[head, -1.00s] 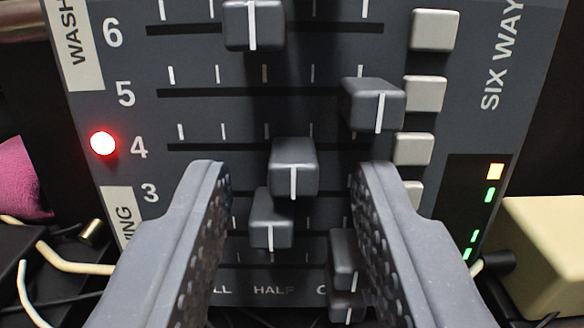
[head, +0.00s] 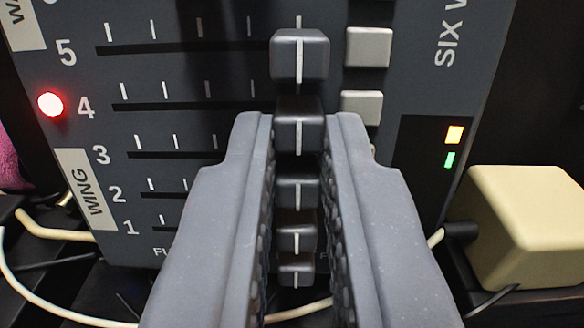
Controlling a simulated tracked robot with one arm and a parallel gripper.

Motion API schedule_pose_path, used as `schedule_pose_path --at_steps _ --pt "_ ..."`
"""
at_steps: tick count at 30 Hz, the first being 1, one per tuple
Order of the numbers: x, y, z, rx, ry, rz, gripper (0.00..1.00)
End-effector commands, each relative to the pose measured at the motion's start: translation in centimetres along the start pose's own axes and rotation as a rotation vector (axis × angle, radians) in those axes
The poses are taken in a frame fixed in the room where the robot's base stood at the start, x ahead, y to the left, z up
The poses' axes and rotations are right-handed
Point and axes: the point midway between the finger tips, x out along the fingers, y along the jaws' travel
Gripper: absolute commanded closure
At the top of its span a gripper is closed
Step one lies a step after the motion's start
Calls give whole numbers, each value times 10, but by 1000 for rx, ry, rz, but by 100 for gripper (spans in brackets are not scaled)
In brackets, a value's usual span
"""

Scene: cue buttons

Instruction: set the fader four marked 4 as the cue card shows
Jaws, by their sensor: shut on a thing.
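The fader marked 4 has a dark cap (head: 299,130) with a white line. My gripper (head: 299,134) is shut on this cap, one fingertip on each side. The cap stands well to the right along its slot (head: 185,105), past the tick marks that show. The printed 4 (head: 86,107) is at the slot's left, next to a lit red lamp (head: 50,104). The slot's right end is hidden by the cap and my fingers. The cue card is not in view.
Fader 5's cap (head: 299,55) sits just above, in line with cap 4. Caps 3 (head: 297,193), 2 (head: 297,239) and 1 (head: 296,270) show between my fingers. Grey buttons (head: 361,107) stand close to the right. A cream block (head: 530,230) lies beyond.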

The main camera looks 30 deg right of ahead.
Motion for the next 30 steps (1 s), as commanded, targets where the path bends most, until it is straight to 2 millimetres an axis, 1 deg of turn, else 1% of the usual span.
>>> schedule_pose_path --at_steps 3,10,11,12,13,23,26,30 --pt "-2 -4 0 1 -1 -12 100" --pt "-2 -3 1 2 -1 -12 100" --pt "-2 -3 1 2 -1 -11 83" --pt "-2 -3 0 2 -1 -11 72" --pt "-2 -4 1 2 -1 -12 65" --pt "-4 -6 0 1 0 -16 65" --pt "-10 -6 -1 1 0 -16 65" --pt "-28 -7 0 -1 -3 -19 65"
